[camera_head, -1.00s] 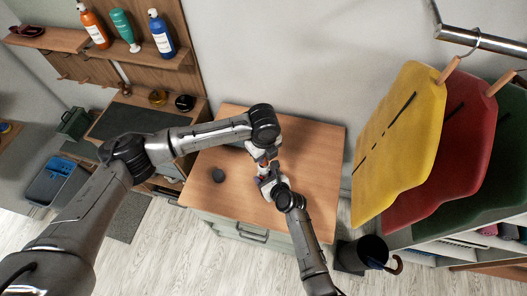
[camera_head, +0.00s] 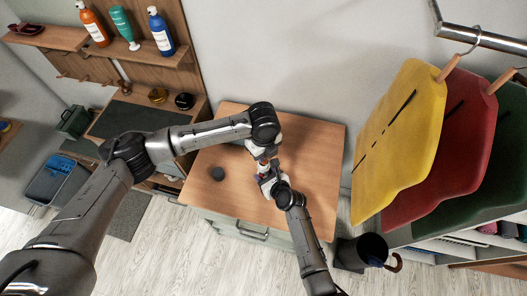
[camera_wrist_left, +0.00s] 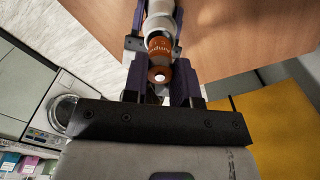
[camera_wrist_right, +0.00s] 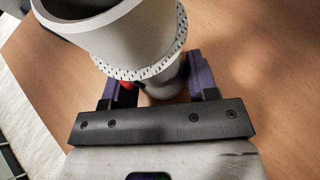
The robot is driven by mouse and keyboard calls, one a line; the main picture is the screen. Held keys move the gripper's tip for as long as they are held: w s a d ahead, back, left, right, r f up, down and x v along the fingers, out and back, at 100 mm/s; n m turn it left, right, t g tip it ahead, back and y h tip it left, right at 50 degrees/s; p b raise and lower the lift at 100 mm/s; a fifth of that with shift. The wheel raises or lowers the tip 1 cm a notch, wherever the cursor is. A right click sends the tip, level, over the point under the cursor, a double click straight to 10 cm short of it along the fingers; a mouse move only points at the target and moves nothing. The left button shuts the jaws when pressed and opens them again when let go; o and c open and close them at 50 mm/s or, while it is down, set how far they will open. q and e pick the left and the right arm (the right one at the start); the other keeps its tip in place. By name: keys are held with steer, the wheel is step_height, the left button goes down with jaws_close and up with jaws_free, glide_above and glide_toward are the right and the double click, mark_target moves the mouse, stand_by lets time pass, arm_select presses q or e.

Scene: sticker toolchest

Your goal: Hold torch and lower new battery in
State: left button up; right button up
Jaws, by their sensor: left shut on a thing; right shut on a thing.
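My left gripper (camera_head: 263,160) is above the wooden top and shut on an orange battery (camera_wrist_left: 158,46). In the left wrist view the battery's near end, with a pale round centre, faces the camera. A pale tubular part, seemingly the torch, shows just beyond it. My right gripper (camera_head: 268,181) is just below the left one in the head view, shut on the white torch (camera_wrist_right: 150,38). In the right wrist view the torch's wide dark mouth points up and left. I cannot tell whether the battery touches the torch. In the head view the grippers largely hide both.
A dark round piece (camera_head: 218,174) lies on the wooden cabinet top (camera_head: 312,150), left of the grippers. The top around it is clear. Yellow (camera_head: 400,140) and red (camera_head: 440,155) hanging garments are to the right. A dark bin (camera_head: 362,252) stands at lower right.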

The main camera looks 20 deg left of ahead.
arm_select(q)
steer(key=shift+f, duration=1.25)
stand_by(0.8)
steer(key=o, duration=1)
step_height(320, 180, up, 12)
stand_by(0.3)
arm_select(e)
steer(key=o, duration=0.8)
